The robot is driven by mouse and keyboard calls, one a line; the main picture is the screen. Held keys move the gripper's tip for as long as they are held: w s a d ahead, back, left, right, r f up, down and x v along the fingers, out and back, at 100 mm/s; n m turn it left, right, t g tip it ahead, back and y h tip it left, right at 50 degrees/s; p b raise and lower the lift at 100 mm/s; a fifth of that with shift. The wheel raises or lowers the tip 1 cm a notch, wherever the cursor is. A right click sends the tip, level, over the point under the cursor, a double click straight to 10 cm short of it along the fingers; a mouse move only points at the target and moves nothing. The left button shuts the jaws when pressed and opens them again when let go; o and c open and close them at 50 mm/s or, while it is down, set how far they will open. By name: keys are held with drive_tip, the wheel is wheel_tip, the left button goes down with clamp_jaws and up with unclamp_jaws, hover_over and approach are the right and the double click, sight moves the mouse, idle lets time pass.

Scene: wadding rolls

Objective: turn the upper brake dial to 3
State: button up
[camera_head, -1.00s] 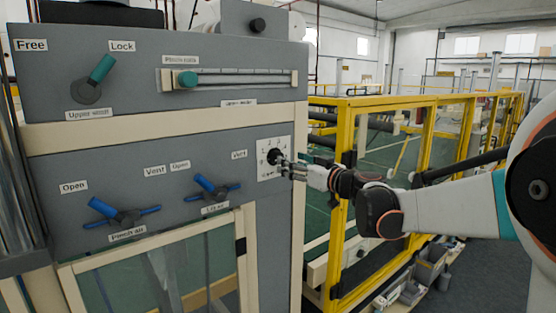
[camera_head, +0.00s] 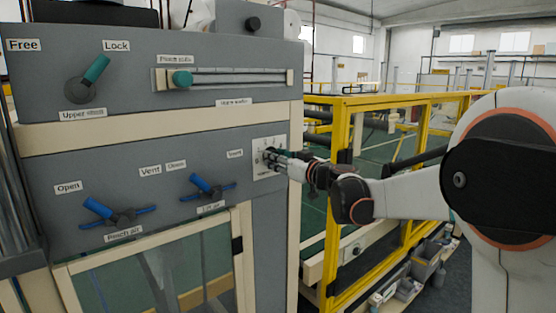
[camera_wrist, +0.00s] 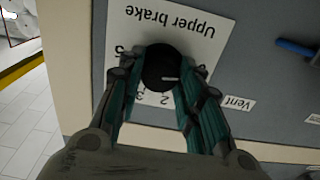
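The upper brake dial (camera_wrist: 163,67) is a round black knob with a small pale mark near its lower edge. It sits on a white number plate (camera_wrist: 205,22), upside down in the wrist view. A 5, 3 and 2 show there; other numbers are hidden by fingers and knob. The mark lies on the side towards the 2 and 3, but its exact setting is unclear. My gripper (camera_wrist: 166,72) has its teal-padded fingers on either side of the dial. I cannot tell whether they touch it. In the head view my gripper (camera_head: 278,157) covers most of the dial.
A lever (camera_head: 88,80) and a slider (camera_head: 182,78) are on the panel's upper part. Two blue-handled valves (camera_head: 118,215) (camera_head: 208,188) are left of the dial. A yellow guard frame (camera_head: 340,200) stands close to the right, beside my arm.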

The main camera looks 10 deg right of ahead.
drive_tip(key=shift+m, duration=0.4)
drive_tip(key=m+b, duration=0.3)
drive_tip(key=m, duration=1.9)
drive_tip(key=shift+m, duration=0.4)
idle(0.3)
drive_tip(key=o, duration=1.1)
drive_tip(key=shift+c, duration=0.2)
